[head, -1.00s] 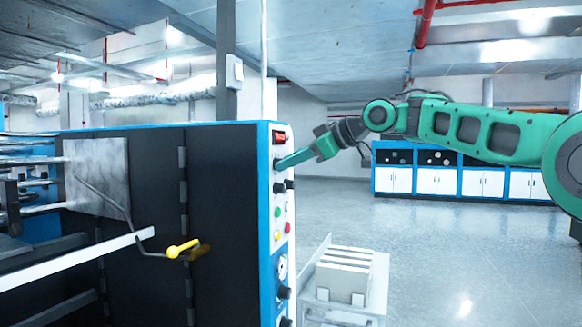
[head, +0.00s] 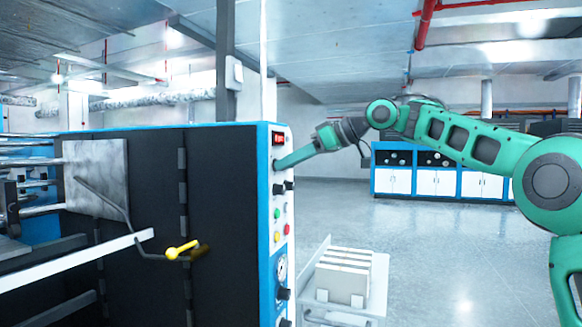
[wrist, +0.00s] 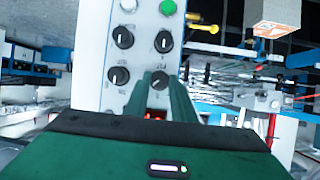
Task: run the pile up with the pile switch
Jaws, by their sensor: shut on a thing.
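My gripper (head: 279,164) reaches in from the right to the upper part of the machine's control panel (head: 265,225). In the wrist view, my gripper (wrist: 160,82) is shut on a dark rotary knob (wrist: 161,76), partly hidden between the fingertips. This knob is one of several dark knobs with white marks. I cannot read the labels, so I cannot tell from them which is the pile switch. Another knob (wrist: 119,76) is beside the fingers, and two more are beyond them. The pile itself is not clearly visible.
A red-lit display (head: 278,138) is just above my gripper. Green (head: 277,213), red (head: 287,228) and yellow buttons lie lower on the panel. A yellow-handled crank (head: 182,249) projects from the machine's dark side. A cart with white stacks (head: 343,275) stands right of the panel.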

